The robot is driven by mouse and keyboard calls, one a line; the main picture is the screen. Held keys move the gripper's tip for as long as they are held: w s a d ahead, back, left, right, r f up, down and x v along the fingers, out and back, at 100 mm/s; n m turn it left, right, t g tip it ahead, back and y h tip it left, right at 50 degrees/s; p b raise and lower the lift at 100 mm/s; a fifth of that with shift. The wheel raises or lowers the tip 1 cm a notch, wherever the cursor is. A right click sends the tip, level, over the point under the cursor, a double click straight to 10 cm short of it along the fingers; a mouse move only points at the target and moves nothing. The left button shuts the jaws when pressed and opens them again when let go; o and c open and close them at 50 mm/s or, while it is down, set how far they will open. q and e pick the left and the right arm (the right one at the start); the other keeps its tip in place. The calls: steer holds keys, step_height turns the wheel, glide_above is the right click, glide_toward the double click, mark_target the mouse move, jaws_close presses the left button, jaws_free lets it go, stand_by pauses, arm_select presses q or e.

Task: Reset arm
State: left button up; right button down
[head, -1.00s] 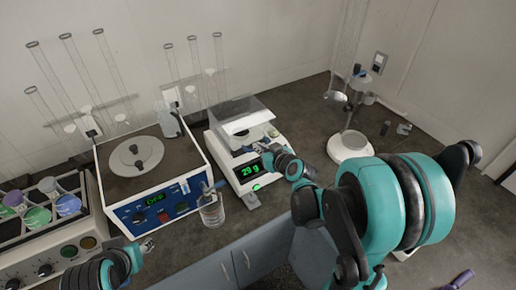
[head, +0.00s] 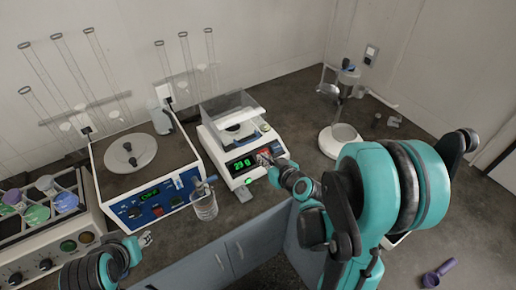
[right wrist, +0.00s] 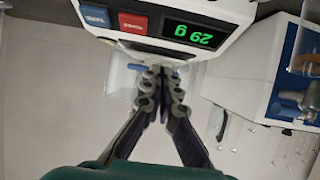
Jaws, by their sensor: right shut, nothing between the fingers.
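My right gripper (head: 266,160) is at the front right of the white balance (head: 247,176), beside its green display. In the right wrist view its fingers (right wrist: 163,74) come together and are shut, with nothing held. The balance also shows in the right wrist view (right wrist: 225,12), with its display, upside down, reading 29 g, just beyond the fingertips. I cannot tell whether they touch it.
A stand with a white round base (head: 341,141) is at the back right. A purple scoop (head: 438,272) lies at the lower right.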

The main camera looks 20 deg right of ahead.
steer(key=s+a+r+m+g+h, duration=0.1)
steer(key=s+a+r+g, duration=0.1)
steer(key=s, duration=0.6)
steer(key=s+a+r+g+h, duration=0.1)
steer(key=s+a+r+g, duration=0.2)
steer(key=s, duration=0.6)
steer(key=shift+a+r+m+g, duration=0.25)
steer(key=shift+a+m+g, duration=0.15)
